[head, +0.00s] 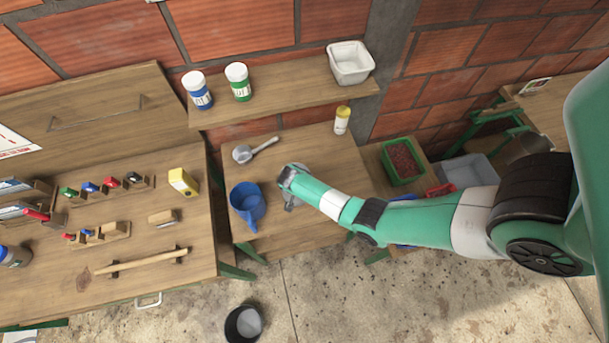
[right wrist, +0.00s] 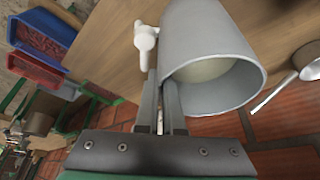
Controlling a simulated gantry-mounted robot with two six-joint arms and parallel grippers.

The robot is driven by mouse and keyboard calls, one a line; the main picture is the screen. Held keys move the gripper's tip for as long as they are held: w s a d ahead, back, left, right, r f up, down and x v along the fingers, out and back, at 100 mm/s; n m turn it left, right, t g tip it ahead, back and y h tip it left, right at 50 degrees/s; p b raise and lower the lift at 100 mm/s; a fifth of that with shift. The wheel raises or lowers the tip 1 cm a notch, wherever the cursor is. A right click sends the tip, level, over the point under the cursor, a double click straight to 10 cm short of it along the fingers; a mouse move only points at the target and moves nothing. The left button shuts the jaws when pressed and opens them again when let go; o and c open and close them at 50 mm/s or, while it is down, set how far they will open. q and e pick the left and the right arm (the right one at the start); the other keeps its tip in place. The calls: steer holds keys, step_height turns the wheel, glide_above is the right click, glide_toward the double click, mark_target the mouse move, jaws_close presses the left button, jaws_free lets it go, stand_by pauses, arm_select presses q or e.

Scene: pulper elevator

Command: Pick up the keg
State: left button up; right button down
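In the right wrist view a grey cylinder (right wrist: 205,40), open at its near end with a pale inside and a white tap-like fitting (right wrist: 146,38) at its side, stands close to my right gripper (right wrist: 161,88); I take it for the keg. The two fingers are close together at the cylinder's edge, with a narrow gap between them; whether they grip it is unclear. In the head view my right gripper (head: 287,178) is over the middle table (head: 315,228), right of a blue jug (head: 247,203). My left gripper is out of view.
A metal scoop (head: 256,149) and a yellow-capped bottle (head: 342,120) are on the table. A shelf (head: 290,95) with two jars and a white tub (head: 350,63) is behind. A green crate (head: 403,160) is at right. A dark bucket (head: 243,324) is on the floor.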

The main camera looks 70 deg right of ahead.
steer(key=shift+r+p, duration=0.3)
steer(key=shift+r, duration=0.5)
step_height(320, 180, up, 2)
steer(key=shift+r+p, duration=0.1)
steer(key=shift+p, duration=0.5)
steer(key=s+a+r+p, duration=0.5)
steer(key=s+a+r, duration=0.4)
steer(key=s, duration=0.1)
steer(key=shift+a, duration=0.2)
steer(key=shift+s, duration=0.1)
